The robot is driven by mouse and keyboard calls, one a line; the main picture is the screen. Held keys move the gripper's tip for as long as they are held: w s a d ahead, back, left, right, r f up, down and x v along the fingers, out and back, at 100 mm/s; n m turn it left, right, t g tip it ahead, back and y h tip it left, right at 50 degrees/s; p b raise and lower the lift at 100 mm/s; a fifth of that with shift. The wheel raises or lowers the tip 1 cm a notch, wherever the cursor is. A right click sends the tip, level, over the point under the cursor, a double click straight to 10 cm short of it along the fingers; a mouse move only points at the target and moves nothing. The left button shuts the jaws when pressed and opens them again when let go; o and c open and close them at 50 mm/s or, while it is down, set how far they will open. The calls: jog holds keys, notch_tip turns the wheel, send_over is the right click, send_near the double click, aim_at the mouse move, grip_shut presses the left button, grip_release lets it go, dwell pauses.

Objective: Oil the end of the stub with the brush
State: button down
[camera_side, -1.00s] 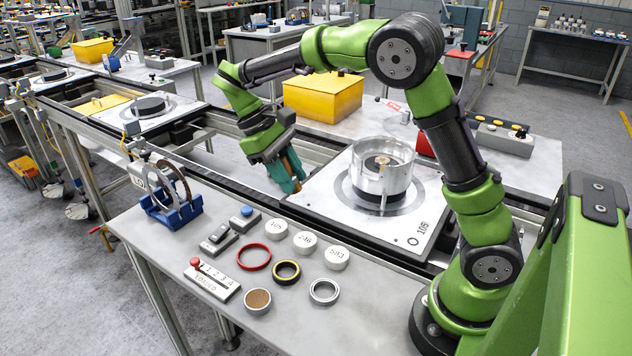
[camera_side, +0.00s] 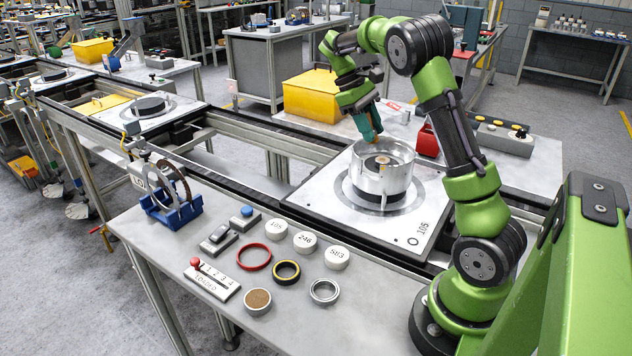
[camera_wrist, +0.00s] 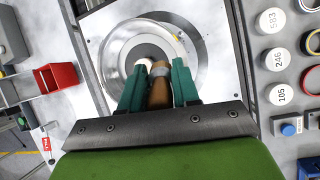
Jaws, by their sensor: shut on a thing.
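My gripper (camera_wrist: 157,90) is shut on the brush (camera_wrist: 159,94), whose brown handle and grey band show between the teal fingers in the wrist view. In the side view my gripper (camera_side: 371,136) is at the far rim of the shiny round housing (camera_side: 383,190), pointing down. The housing also shows in the wrist view (camera_wrist: 113,50), with a dark disc inside. The stub (camera_side: 382,161) appears as a small form in the middle of the housing. The fingers and brush partly cover the middle in the wrist view. I cannot tell whether the bristles touch the stub.
The housing stands on a pale pallet (camera_side: 320,196) marked 105. A red bin (camera_side: 428,141) is to its right, a yellow box (camera_side: 318,98) behind. The front bench holds white numbered caps (camera_side: 304,241), a red ring (camera_side: 254,257), other rings and a blue stand (camera_side: 172,208).

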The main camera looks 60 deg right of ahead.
jog(key=shift+s+d+f+n+h, duration=0.2)
jog(key=shift+d+f+n, duration=0.15)
jog(key=shift+d+f, duration=0.4)
jog(key=shift+s+d+f+n+h, duration=0.2)
jog(key=shift+d+f+n, duration=0.25)
jog(key=shift+f, duration=0.55)
jog(key=shift+s+d+f+n+h, duration=0.1)
jog(key=shift+s+d+f+n, duration=0.15)
jog(key=shift+d+f, duration=0.55)
jog(key=shift+a+f, duration=0.1)
jog(key=shift+f, duration=0.7)
